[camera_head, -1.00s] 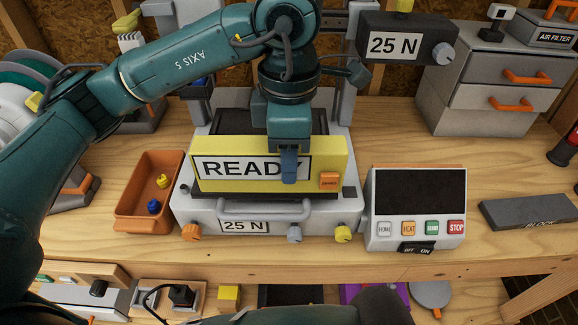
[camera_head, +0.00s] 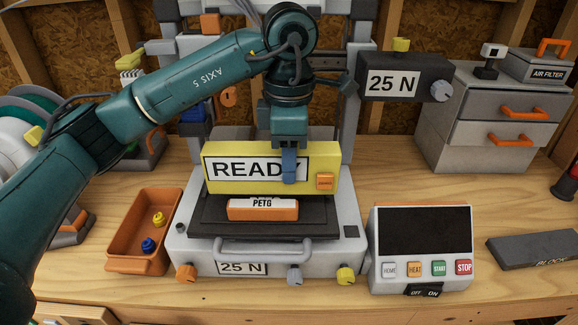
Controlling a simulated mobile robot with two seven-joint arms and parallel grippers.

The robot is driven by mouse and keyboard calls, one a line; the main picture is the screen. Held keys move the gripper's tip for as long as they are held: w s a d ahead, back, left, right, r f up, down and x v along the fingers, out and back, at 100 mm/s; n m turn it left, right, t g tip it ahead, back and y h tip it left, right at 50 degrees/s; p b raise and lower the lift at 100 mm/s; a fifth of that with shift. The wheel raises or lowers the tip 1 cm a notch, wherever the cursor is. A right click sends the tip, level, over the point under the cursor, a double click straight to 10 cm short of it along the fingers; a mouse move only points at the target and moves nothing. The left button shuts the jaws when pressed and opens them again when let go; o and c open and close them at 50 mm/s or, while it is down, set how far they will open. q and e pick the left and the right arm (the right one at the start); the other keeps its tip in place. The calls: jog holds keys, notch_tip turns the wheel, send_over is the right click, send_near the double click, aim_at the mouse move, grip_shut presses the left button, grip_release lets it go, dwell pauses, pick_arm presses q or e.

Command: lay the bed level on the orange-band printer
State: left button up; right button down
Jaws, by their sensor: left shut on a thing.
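The yellow bed level (camera_head: 272,185), a long box with a READY label and an orange button at its right end, is held upright by my left gripper (camera_head: 289,172). The gripper is shut on its middle and hides part of the label. The level is over the rear of the dark bed (camera_head: 318,217) of the central grey printer (camera_head: 345,232); I cannot tell whether it touches the bed. An orange block marked PETG (camera_head: 262,210) lies on the bed in front of the level. No clear orange band shows on this printer. My right gripper is not in view.
An orange bin (camera_head: 122,262) with small yellow and blue parts stands left of the printer. A control panel (camera_head: 422,222) stands close on the right, with a dark block (camera_head: 535,250) beyond it. A grey 25 N box (camera_head: 402,82) overhangs the right rear.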

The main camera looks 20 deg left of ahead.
pick_arm(q)
jog(key=w+f, duration=0.1)
jog(key=w+b, duration=0.1)
jog(key=shift+w+a+f, duration=0.35)
jog(key=shift+a+f, duration=0.05)
jog(key=shift+f+b, duration=0.3)
jog(key=shift+b, duration=0.1)
jog(key=shift+f+b, duration=0.35)
jog(key=shift+f, duration=0.4)
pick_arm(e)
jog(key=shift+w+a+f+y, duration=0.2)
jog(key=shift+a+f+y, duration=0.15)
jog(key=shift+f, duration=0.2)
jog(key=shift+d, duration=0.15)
pick_arm(q)
jog(key=shift+f+b, duration=0.15)
jog(key=shift+b, duration=0.2)
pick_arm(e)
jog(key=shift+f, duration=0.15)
pick_arm(q)
jog(key=o, duration=1.2)
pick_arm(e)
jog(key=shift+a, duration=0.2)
